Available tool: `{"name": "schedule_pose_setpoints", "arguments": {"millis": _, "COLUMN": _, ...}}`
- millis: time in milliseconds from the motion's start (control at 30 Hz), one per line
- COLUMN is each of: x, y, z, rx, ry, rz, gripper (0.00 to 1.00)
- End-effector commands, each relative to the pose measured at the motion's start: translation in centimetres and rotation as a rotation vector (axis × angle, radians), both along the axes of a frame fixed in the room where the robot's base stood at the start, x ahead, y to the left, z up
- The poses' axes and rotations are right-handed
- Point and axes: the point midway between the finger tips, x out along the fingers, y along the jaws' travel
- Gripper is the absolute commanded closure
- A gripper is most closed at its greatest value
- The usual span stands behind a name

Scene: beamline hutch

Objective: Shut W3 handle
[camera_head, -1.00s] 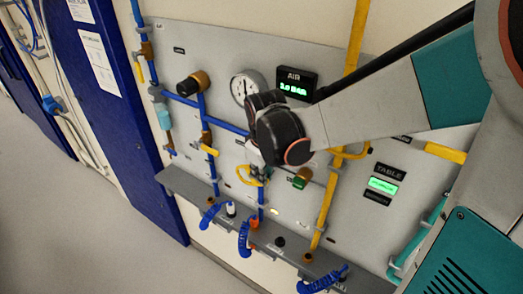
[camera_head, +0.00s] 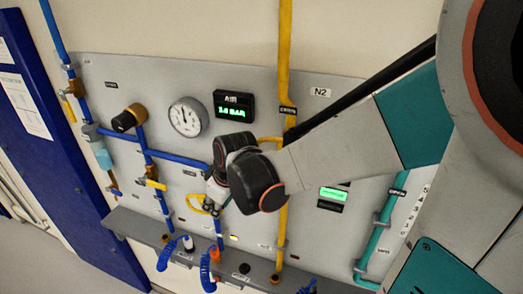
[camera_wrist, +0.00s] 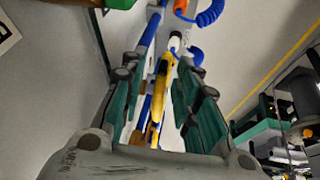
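The valve panel (camera_head: 330,90) carries blue and yellow pipes with small yellow handles. I cannot read a W3 label, so I cannot tell which handle is W3. One yellow handle (camera_head: 157,184) sits on a blue pipe left of my gripper. My gripper (camera_head: 212,203) is in front of the panel's lower middle, by a yellow loop (camera_head: 194,202), and is partly hidden by my wrist. In the wrist view my gripper (camera_wrist: 158,78) has its teal-padded fingers apart. A long yellow part (camera_wrist: 161,75) shows between them; I cannot tell whether they touch it.
A grey ledge (camera_head: 140,224) with coiled blue hoses (camera_head: 168,252) runs below the panel. A yellow pipe (camera_head: 284,60) stands to the right. A blue door (camera_head: 50,170) is at left.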

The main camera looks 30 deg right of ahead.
Motion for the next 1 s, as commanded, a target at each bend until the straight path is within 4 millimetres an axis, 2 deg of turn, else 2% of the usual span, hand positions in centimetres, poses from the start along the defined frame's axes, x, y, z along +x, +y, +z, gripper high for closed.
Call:
{"name": "schedule_pose_setpoints", "arguments": {"millis": 233, "x": -0.7, "y": 0.0, "z": 1.1, "rx": 0.001, "ry": 0.000, "rz": 0.000, "gripper": 0.71}}
{"name": "schedule_pose_setpoints", "arguments": {"millis": 700, "x": -2.8, "y": -0.5, "z": 6.1, "rx": -0.001, "ry": 0.000, "rz": 0.000, "gripper": 0.71}}
{"name": "schedule_pose_setpoints", "arguments": {"millis": 1000, "x": -3.1, "y": -0.6, "z": 6.8, "rx": 0.000, "ry": 0.000, "rz": -0.001, "gripper": 0.71}}
